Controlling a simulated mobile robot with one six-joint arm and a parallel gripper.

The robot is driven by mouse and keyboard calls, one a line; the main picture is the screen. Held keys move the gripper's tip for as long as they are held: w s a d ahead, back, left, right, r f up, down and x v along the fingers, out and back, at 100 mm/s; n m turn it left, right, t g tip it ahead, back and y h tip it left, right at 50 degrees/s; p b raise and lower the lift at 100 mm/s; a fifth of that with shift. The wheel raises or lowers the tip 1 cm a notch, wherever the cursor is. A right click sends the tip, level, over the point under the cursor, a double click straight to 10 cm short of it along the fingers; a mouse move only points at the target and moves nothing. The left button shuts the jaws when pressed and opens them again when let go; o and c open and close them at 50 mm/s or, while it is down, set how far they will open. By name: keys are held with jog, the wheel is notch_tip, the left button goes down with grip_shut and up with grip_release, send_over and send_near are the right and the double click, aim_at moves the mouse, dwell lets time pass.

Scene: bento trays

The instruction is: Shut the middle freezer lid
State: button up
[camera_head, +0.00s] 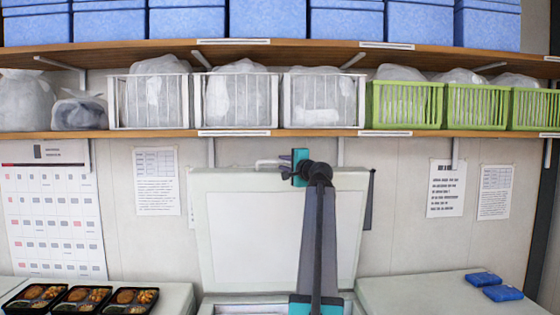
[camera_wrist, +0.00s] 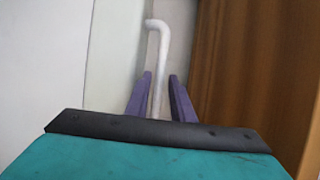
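The middle freezer's lid (camera_head: 268,235) stands raised, nearly upright, in front of the back wall in the head view. A white bar handle (camera_head: 268,162) is at its top edge. My gripper (camera_head: 288,170) is at the handle's right part, and my arm crosses in front of the lid. In the wrist view, the handle (camera_wrist: 158,55) runs between the two purple fingers of my gripper (camera_wrist: 158,78). The fingers look apart, with a narrow gap beside the bar. The freezer's rim (camera_head: 240,300) shows below the lid, partly hidden by my arm.
A wooden shelf (camera_head: 240,133) with white and green baskets is just above the lid's top edge. Closed freezer tops stand left (camera_head: 170,298) and right (camera_head: 420,293). Several bento trays (camera_head: 85,298) lie on the left top, blue packs (camera_head: 502,293) on the right.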

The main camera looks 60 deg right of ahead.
aim_at(280, 162)
jog(key=shift+p+x, duration=0.4)
jog(key=shift+x, duration=1.6)
jog(key=shift+c, duration=0.2)
grip_shut()
jog(key=shift+a+f, duration=0.1)
jog(key=shift+a, duration=0.05)
